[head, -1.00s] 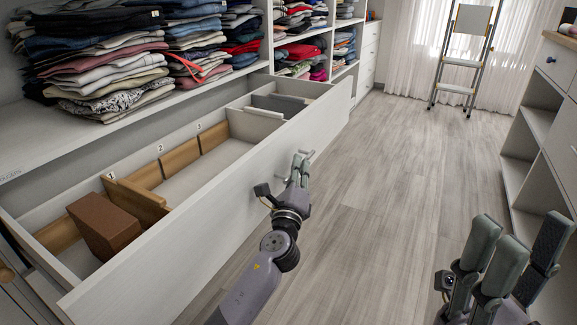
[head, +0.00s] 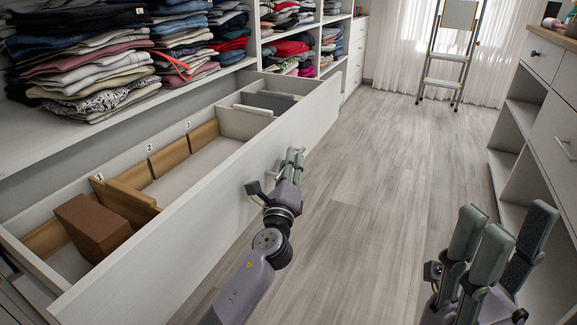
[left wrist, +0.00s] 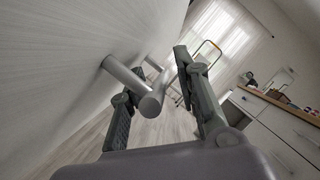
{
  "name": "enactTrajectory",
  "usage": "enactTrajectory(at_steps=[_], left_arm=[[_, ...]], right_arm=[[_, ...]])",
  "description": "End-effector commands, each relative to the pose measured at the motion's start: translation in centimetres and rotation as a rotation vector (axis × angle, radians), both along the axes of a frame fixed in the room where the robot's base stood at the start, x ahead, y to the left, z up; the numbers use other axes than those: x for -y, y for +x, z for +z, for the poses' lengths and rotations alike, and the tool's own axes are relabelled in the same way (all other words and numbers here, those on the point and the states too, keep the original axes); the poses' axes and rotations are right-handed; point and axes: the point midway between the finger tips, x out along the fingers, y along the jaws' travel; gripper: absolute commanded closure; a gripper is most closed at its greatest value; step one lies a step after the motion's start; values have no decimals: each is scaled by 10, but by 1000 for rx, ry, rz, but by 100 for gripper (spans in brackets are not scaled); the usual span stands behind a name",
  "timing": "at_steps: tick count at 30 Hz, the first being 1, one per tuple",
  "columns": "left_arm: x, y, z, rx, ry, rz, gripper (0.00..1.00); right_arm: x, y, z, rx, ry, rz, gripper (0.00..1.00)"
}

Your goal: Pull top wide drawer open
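The wide white drawer (head: 215,215) on the left stands well out from its cabinet, with its inside showing. Its bar handle (left wrist: 151,103) sticks out from the front panel on two posts in the left wrist view. My left gripper (head: 294,156) is at the drawer front and mostly hides the handle in the head view. In the left wrist view its two fingers are spread, one on each side of the bar, with visible gaps. My right gripper (head: 497,240) is at the lower right with fingers apart and empty, away from the drawer.
The drawer holds a brown box (head: 92,228) and wooden dividers (head: 129,194). Folded clothes (head: 85,60) fill the shelves above. A white cabinet (head: 548,150) stands on the right and a stepladder (head: 444,53) at the back. The floor (head: 385,165) between is clear.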

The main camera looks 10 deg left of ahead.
Motion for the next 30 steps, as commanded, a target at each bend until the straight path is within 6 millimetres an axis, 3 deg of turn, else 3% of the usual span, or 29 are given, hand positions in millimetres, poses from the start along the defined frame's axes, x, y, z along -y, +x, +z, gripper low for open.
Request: enactTrajectory(at_steps=[8,21,30], left_arm=[[-1,-12,-4,-1,0,-1,70],[-4,-96,-24,-1,-1,0,70],[-4,-117,-29,0,0,0,70]], right_arm=[[0,0,1,3,-3,0,60],[0,0,0,1,-2,0,60],[0,0,0,1,-2,0,60]])
